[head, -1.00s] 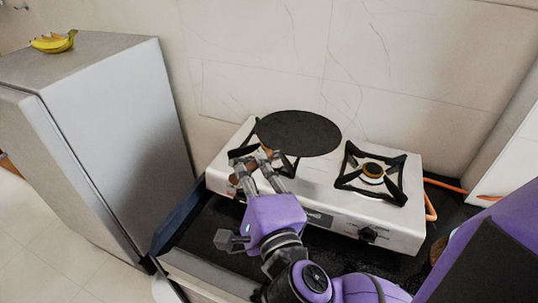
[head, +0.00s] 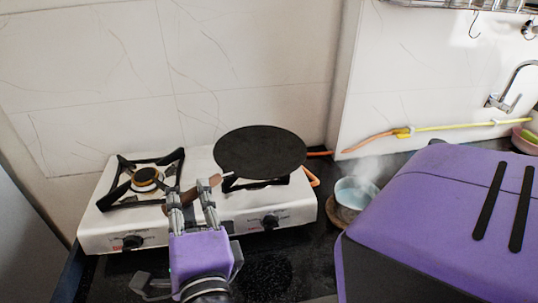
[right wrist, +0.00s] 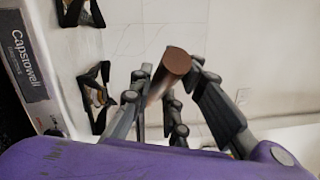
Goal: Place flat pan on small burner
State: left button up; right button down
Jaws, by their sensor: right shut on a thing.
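The flat pan (head: 262,152) is a round black disc over the right burner (head: 256,183) of the white stove (head: 215,224). It hides most of that burner, and I cannot tell whether it touches the support. The left burner (head: 147,178) is bare, with its black support in view. I cannot tell which burner is smaller. My right gripper (head: 196,190) is in front of the stove's middle, shut on the pan's brown handle (head: 184,201). The handle's end (right wrist: 175,64) shows between the fingers in the right wrist view. My left gripper is not in view.
An orange hose (head: 312,176) runs behind the stove's right side. A tiled wall (head: 210,75) stands close behind. The space above the left burner is free.

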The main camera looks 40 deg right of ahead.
jog(key=shift+s+d+r+h, duration=0.4)
jog(key=shift+d+r, duration=0.1)
jog(key=shift+r, duration=0.1)
jog(key=shift+s+r, duration=0.1)
jog(key=shift+s, duration=0.05)
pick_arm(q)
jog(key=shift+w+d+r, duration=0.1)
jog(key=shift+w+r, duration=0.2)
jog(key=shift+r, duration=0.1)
